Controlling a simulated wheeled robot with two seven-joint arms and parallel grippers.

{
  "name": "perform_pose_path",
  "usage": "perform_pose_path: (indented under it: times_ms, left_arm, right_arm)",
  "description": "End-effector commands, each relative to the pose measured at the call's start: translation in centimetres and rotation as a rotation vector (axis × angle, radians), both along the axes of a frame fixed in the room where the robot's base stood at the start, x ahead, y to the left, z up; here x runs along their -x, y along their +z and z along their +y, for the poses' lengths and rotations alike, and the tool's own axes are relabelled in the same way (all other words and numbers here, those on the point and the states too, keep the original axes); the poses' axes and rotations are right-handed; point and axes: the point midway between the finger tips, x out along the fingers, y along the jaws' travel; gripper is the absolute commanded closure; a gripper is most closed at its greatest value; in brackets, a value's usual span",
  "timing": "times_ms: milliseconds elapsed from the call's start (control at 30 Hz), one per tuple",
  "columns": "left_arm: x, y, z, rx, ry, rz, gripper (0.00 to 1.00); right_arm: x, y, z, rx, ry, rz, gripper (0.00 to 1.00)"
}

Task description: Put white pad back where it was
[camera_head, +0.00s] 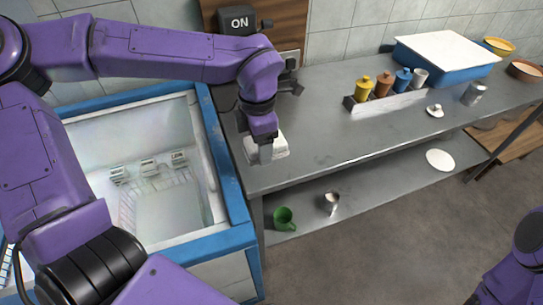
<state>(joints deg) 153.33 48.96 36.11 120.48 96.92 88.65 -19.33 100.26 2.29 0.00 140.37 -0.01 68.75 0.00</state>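A white pad (280,148) lies at the left end of the grey metal counter, near its front edge. My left gripper (265,152) points down right at the pad, and its fingers hide part of it. I cannot tell whether the fingers grip the pad or only stand over it. My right arm shows only in part at the lower right corner, and its gripper is not in view.
A blue-rimmed open chest (228,180) stands left of the counter (330,140). A rack of coloured jars (385,95), a metal can (474,94) and a blue bin (455,70) stand farther right. A green mug (284,218), a metal cup (330,203) and a white disc (440,160) are on the lower shelf.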

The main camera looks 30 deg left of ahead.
Motion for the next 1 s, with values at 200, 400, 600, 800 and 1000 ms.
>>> perform_pose_path:
  times_ms: [200,400,600,800,1000]
  left_arm:
    - [3.4,0.9,1.9,0.003,0.690,-0.003,0.68]
    - [5.4,0.9,2.3,0.000,1.080,0.000,0.68]
    - [4.4,0.3,2.4,-0.008,1.176,0.000,0.68]
    - [-0.4,-1.7,2.1,-0.009,1.174,0.004,0.68]
    - [-4.6,-4.8,1.8,-0.009,1.171,0.005,0.68]
  right_arm:
    - [0.0,-0.2,0.0,0.000,0.000,0.000,0.57]
    - [0.0,-0.2,0.0,0.000,0.000,0.000,0.57]
    - [0.0,-0.2,0.0,0.000,0.000,0.000,0.57]
    - [0.0,1.0,0.0,0.000,0.000,0.000,0.57]
    - [0.0,2.1,0.0,0.000,0.000,0.000,0.57]
